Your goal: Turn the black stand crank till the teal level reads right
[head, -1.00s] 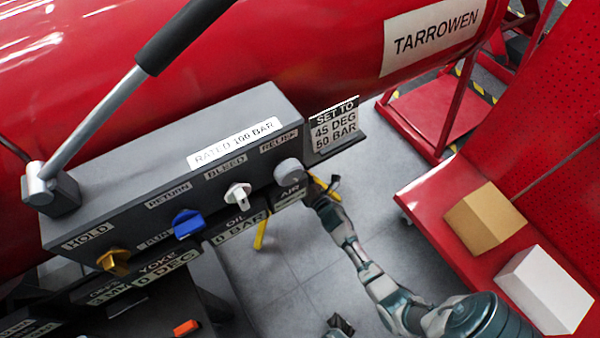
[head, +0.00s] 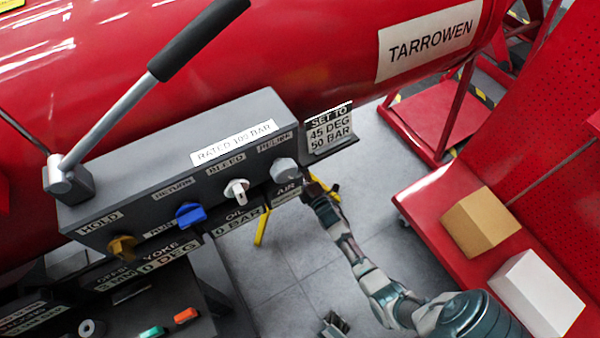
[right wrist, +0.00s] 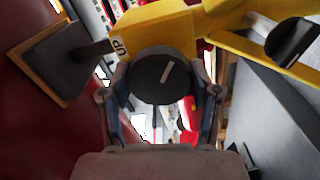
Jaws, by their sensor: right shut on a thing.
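In the right wrist view, a round black knob (right wrist: 160,76) with a pale line across its face sits against a yellow stand part (right wrist: 150,30) marked "UP". It appears to be the stand crank. My right gripper (right wrist: 160,84) is shut on the knob, with a finger on each side. In the head view my right gripper (head: 308,184) reaches below the console's right end, by the yellow stand legs (head: 262,226), and the knob is hidden. A small teal piece (head: 152,332) shows at the bottom edge. I cannot tell whether it is the level or read it. My left gripper is not in view.
A grey console (head: 175,165) carries a gold knob (head: 122,247), a blue knob (head: 190,214), a white knob (head: 236,190) and a long lever (head: 150,90). A sign (head: 330,130) reads 45 DEG, 50 BAR. Boxes stand on a red cart (head: 430,205) at the right.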

